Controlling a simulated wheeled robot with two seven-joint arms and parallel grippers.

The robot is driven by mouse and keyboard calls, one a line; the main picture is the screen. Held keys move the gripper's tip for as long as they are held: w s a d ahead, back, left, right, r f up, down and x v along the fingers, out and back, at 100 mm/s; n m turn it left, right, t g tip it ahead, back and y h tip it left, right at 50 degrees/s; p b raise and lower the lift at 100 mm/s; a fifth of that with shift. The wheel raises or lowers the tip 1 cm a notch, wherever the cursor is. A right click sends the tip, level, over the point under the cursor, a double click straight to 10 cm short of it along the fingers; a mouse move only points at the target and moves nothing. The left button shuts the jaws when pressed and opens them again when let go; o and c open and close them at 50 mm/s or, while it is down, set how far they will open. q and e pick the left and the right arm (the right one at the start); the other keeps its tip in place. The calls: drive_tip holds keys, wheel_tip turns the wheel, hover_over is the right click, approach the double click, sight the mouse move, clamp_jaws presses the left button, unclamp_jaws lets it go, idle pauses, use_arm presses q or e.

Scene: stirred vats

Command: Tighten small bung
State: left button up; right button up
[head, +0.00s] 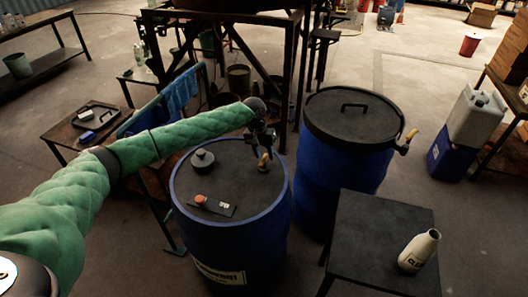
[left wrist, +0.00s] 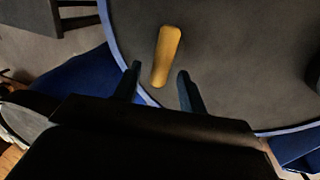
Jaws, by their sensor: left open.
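The blue drum (head: 232,255) stands in the middle, with a dark flat top inside a blue rim. A small yellow upright piece (head: 263,163), which looks like the small bung, is on the drum top near its far right edge. In the left wrist view it is a yellow bar (left wrist: 166,55), slightly tilted in the picture. My left gripper (head: 264,144) is above it, open, with one fingertip on each side of the bar in the left wrist view (left wrist: 160,70). I see no clear contact. What lies under the bar is hidden.
A larger black bung (head: 202,159) and a tag with an orange-red part (head: 200,199) are on the same drum top. A second blue drum with a black handled lid (head: 350,120) stands close right. A dark side table (head: 370,235) holds a cream bottle (head: 419,251).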

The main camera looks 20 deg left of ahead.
use_arm(q)
drive_tip(key=shift+f, duration=0.2)
clamp_jaws()
